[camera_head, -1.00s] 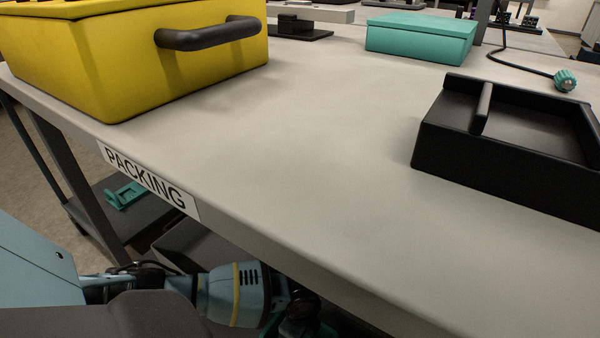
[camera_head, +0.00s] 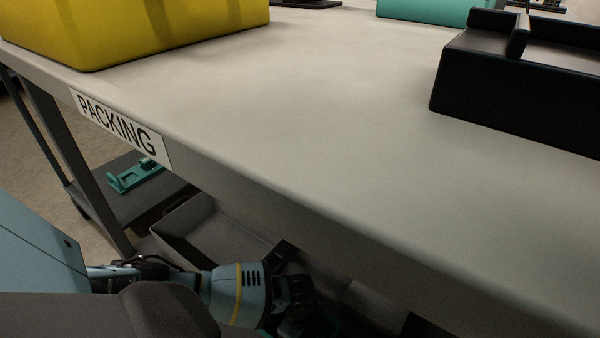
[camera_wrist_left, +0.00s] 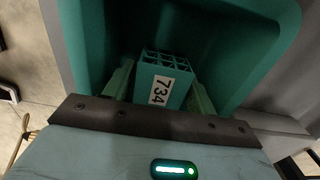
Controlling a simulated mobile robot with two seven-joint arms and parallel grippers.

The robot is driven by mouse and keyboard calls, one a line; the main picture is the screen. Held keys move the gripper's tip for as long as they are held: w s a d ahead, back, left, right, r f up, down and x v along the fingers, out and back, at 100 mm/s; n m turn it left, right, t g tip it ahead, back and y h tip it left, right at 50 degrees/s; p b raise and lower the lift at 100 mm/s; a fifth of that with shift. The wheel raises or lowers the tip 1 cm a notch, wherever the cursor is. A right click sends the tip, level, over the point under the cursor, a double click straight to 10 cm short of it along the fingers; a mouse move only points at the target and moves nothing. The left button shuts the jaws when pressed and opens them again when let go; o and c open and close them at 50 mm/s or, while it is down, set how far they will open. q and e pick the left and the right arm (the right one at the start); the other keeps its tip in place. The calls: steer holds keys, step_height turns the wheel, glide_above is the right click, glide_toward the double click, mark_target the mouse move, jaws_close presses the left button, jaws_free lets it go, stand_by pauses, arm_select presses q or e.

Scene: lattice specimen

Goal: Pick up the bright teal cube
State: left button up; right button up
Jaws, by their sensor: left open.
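A teal lattice cube (camera_wrist_left: 154,68) with an open grid top and a white label reading 734 shows in the left wrist view. It sits inside a deep teal bin (camera_wrist_left: 240,60). My left gripper (camera_wrist_left: 161,80) is open, with one pale green finger on each side of the cube. I cannot tell whether the fingers touch it. In the head view my left forearm reaches below the table edge at the bottom, and the cube cannot be made out there. My right gripper is not in view.
The grey table (camera_head: 300,110) marked PACKING overhangs my left arm. On it stand a yellow case (camera_head: 130,30), a black tray (camera_head: 520,85) and a teal box (camera_head: 430,10). Below are a shelf with a teal bracket (camera_head: 135,175) and a grey bin (camera_head: 205,230). The table's middle is clear.

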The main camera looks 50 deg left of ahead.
arm_select(q)
steer(key=c, duration=0.6)
steer(key=shift+c, duration=0.7)
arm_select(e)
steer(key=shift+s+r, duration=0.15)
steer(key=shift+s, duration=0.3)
